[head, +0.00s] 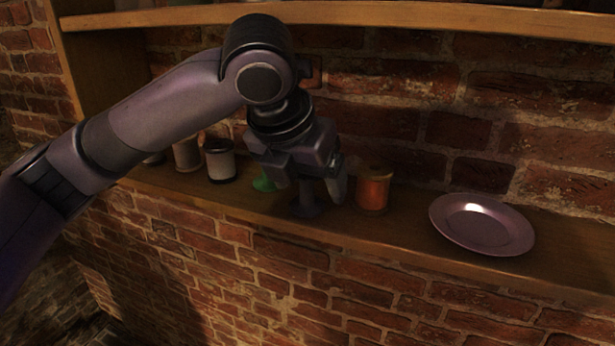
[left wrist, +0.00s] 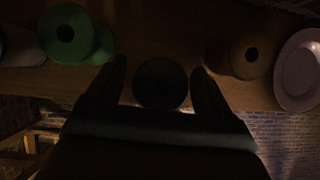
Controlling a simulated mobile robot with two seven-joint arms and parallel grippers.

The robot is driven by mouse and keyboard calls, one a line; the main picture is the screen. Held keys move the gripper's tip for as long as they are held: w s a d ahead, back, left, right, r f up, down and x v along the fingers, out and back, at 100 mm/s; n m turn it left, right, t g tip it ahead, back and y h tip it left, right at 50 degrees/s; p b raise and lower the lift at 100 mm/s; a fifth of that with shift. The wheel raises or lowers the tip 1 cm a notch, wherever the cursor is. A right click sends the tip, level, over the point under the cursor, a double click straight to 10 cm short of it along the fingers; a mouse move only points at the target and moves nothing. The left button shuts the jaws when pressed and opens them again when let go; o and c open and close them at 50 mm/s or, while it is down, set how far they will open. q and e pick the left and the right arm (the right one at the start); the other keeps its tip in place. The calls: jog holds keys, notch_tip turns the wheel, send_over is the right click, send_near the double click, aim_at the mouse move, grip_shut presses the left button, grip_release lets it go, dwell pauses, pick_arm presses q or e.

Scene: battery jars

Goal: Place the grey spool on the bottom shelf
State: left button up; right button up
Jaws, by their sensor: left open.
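A dark spool (head: 306,200), which looks grey, stands on the wooden shelf (head: 400,235) in the head view, partly hidden by my left gripper (head: 311,192). My left gripper points down over it, open. In the left wrist view the spool (left wrist: 161,84) shows from above as a dark round shape between the two fingers (left wrist: 161,82), with a gap seeming to remain on each side. The picture is dark, so I cannot tell whether a finger touches it. My right gripper is in neither view.
An orange spool (head: 374,188) stands close to the right, and a mauve plate (head: 482,224) lies farther right. A green spool (head: 264,182) and a dark-ended white spool (head: 220,160) stand to the left. A brick wall is behind, and a higher shelf (head: 400,17) runs above.

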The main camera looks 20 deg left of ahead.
pick_arm(q)
jog(key=shift+r, duration=0.1)
jog(key=shift+r, duration=0.25)
jog(key=v, duration=0.2)
jog(key=shift+s+r, duration=0.2)
jog(key=shift+r, duration=0.15)
jog(key=s+a+b, duration=0.1)
jog(key=s, duration=1.1)
jog(key=shift+a+b, duration=0.15)
jog(key=shift+b, duration=0.2)
jog(key=shift+f, duration=0.15)
